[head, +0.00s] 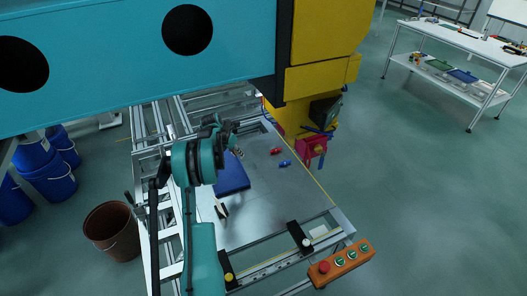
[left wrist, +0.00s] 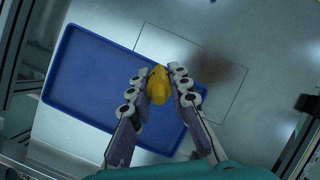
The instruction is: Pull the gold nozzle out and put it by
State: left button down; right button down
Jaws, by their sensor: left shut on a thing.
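The gold nozzle (left wrist: 158,88) is held between the fingertips of my left gripper (left wrist: 158,76) in the left wrist view. The fingers are shut on its sides. Behind it lies the blue tray (left wrist: 85,80), and the nozzle overlaps the tray's right part in this view. The height above the tray is hard to tell. In the head view my left gripper (head: 236,146) is above the far end of the blue tray (head: 232,178); the nozzle cannot be made out there. My right gripper is not in view.
A red piece (head: 277,151) and a blue piece (head: 286,163) lie on the grey table right of the tray. A yellow machine with a red part (head: 311,148) stands at the far edge. An orange button box (head: 340,264) is at the front right. The table's right middle is clear.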

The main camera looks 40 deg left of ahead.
pick_arm(q)
jog(key=s+a+r+n+t, duration=0.2)
jog(key=s+a+t, duration=0.1)
jog(key=a, duration=0.4)
jog(key=shift+n+y, duration=0.3)
jog(key=shift+y, duration=0.2)
jog(key=shift+w+f+b, duration=0.1)
jog(key=shift+f+b, duration=1.25)
jog(key=shift+f, duration=2.25)
jog(key=c, duration=1.3)
grip_release()
jog(key=shift+c, duration=0.2)
